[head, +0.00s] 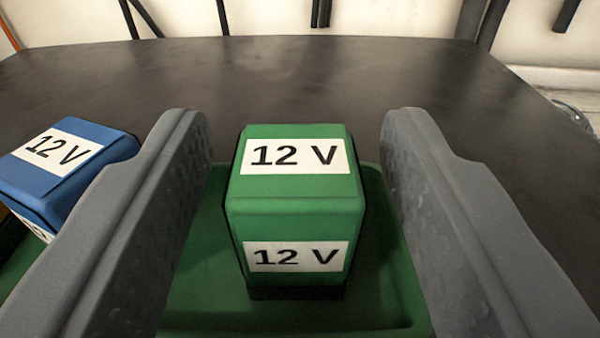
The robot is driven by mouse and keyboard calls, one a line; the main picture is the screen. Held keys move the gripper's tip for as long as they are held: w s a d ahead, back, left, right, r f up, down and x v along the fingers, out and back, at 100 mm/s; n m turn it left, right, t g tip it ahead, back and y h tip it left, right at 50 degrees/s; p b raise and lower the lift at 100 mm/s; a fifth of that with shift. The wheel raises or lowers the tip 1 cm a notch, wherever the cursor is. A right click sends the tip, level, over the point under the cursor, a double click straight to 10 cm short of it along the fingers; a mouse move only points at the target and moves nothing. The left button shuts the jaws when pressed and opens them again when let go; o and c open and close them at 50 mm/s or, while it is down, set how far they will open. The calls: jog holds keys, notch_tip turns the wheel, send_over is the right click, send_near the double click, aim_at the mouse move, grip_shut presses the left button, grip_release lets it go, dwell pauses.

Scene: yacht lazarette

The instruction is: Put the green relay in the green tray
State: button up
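The green relay (296,204) is a green block with white "12 V" labels on its top and near faces. It stands upright in the green tray (385,262), whose floor and right wall show around it. My gripper (287,125) is open, with one grey finger on each side of the relay. Gaps show between the relay and both fingers, so neither touches it. The fingers hide parts of the tray's left and right sides.
A blue relay (62,168) with "12 V" labels sits at the left, tilted in the picture and partly behind the left finger. The dark tabletop (290,75) beyond the tray is clear. Dark hoses or pipes (320,12) run along the white wall behind.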

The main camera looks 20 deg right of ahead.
jog(key=shift+s+a+r, duration=0.1)
jog(key=shift+s+r, duration=0.05)
jog(key=shift+s, duration=0.05)
jog(key=p+v, duration=0.2)
jog(key=v, duration=0.9)
jog(key=shift+s+p, duration=0.35)
jog(key=shift+p, duration=0.05)
jog(key=shift+a+r, duration=0.1)
